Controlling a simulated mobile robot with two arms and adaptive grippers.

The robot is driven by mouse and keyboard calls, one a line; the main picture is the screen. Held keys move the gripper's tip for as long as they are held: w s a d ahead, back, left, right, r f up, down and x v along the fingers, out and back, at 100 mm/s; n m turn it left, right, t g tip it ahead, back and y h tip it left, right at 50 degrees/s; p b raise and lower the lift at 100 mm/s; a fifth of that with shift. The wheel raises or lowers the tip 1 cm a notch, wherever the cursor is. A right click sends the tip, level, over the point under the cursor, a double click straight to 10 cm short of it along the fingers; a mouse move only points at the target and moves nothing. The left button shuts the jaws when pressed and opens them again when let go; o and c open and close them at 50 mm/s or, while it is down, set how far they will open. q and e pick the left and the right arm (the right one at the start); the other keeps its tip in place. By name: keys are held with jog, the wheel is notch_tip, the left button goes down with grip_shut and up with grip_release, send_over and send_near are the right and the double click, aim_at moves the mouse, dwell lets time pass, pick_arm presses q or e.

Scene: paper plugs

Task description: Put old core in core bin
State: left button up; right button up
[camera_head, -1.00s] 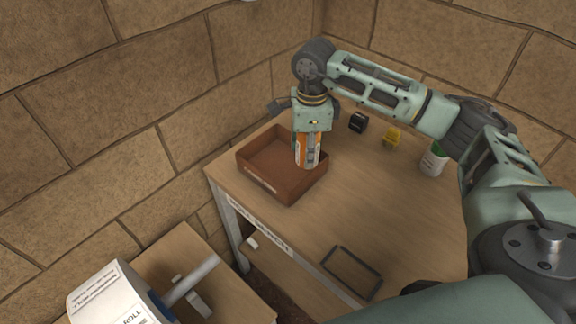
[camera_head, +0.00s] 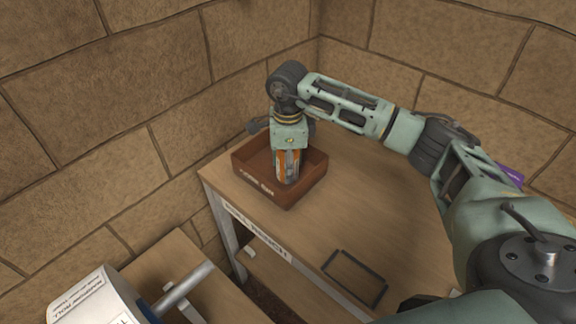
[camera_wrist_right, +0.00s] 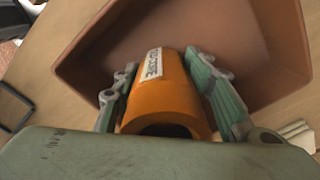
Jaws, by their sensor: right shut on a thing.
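The old core is an orange tube with a white label; it shows in the right wrist view (camera_wrist_right: 165,95) and in the head view (camera_head: 288,166). My right gripper (camera_wrist_right: 168,92) is shut on it, one finger on each side. The gripper (camera_head: 288,160) points down over the brown core bin (camera_head: 308,182). The core hangs upright at the bin's front right part, its lower end at or within the rim. I cannot tell whether it touches the floor of the bin. The bin also shows in the right wrist view (camera_wrist_right: 278,85). My left gripper is not in view.
The bin stands on a wooden workbench (camera_head: 330,215) near the brick wall corner. A dark rectangular frame (camera_head: 354,278) lies at the bench's front edge. A large white roll (camera_head: 95,300) on a metal spindle is at lower left.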

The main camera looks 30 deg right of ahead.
jog(key=o, duration=1.2)
jog(key=shift+f, duration=0.15)
jog(key=shift+r, duration=0.35)
notch_tip(320, 180, up, 12)
jog(key=shift+f+b, duration=0.1)
jog(key=shift+b, duration=0.5)
jog(key=shift+f, duration=0.1)
